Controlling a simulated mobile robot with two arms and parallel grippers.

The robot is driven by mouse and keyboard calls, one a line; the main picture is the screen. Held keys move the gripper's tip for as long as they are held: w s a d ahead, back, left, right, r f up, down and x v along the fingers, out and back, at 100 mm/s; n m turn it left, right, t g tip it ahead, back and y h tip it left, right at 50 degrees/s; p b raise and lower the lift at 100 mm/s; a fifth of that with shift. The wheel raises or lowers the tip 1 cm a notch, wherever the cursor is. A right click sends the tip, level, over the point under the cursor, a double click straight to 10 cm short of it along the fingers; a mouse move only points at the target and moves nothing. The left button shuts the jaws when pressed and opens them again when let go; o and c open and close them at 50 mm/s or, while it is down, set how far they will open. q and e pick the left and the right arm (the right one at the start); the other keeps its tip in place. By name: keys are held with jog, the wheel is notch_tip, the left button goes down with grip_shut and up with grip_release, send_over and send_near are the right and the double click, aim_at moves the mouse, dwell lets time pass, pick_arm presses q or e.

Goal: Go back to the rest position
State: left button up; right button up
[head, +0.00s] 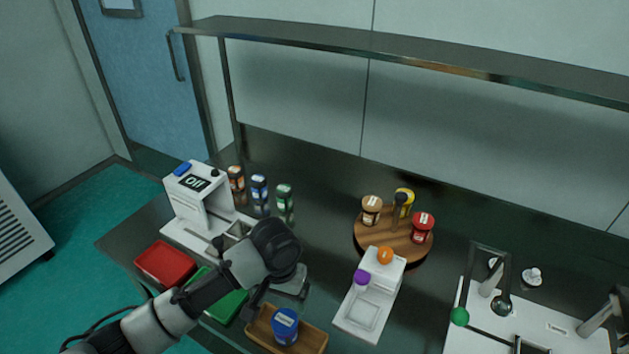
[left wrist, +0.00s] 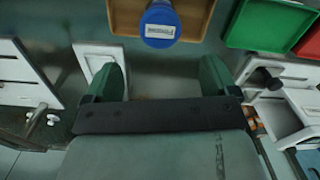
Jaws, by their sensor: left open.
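My left gripper (head: 264,294) is above the front of the dark counter, partly hidden by my own forearm and wrist in the head view. In the left wrist view the two dark green fingers of this gripper (left wrist: 160,76) stand wide apart with nothing between them. A blue-lidded jar (left wrist: 160,23) is just beyond the fingers, not touching them. In the head view this jar (head: 285,324) stands in a wooden tray (head: 314,338). My right gripper is in neither view.
A white machine with a display (head: 197,187) stands left, with several jars (head: 259,193) behind it. Red (head: 165,262) and green (head: 226,306) trays lie in front. A white device (head: 366,307), a round wooden board (head: 381,246) with jars and further white equipment (head: 530,330) are right. A shelf (head: 400,50) runs above.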

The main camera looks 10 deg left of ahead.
pick_arm(q)
jog(key=s+d+f+m+t+h, duration=0.1)
jog(key=s+d+f+t+h, duration=0.15)
jog(key=s, duration=0.75)
jog(key=s+a+t+y, duration=0.1)
jog(key=s+a+y, duration=0.1)
jog(key=s+a, duration=0.85)
notch_tip(320, 180, down, 25)
jog(key=s+g, duration=0.1)
jog(key=s, duration=0.1)
jog(key=s+a+f+g, duration=0.1)
jog(key=s+a+f, duration=0.1)
jog(key=s+f, duration=1.3)
jog(key=shift+s+f, duration=0.4)
jog(key=shift+f, duration=0.25)
jog(key=shift+a+g+y, duration=0.1)
jog(key=shift+g+y, duration=0.15)
